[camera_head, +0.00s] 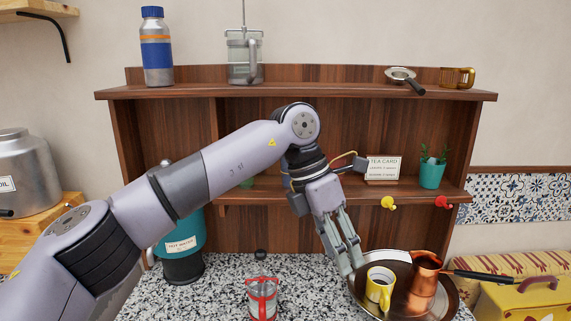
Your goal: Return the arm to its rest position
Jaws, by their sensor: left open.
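My left arm comes in from the left and bends over at the elbow in front of the wooden shelf. My left gripper (346,262) points down with its fingers apart and nothing seen between them. Its fingertips are at the left rim of a round dark tray (447,299), just left of a yellow cup (379,287). I cannot tell whether the fingertips touch the tray. My right gripper is not in view.
On the tray a copper pot (423,284) with a dark handle stands beside the cup. A red-framed glass (262,297) stands on the speckled counter (220,290). The wooden shelf (300,88) holds a bottle (156,47), a glass press (243,58) and a strainer (402,76). A teal dispenser (184,248) stands left.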

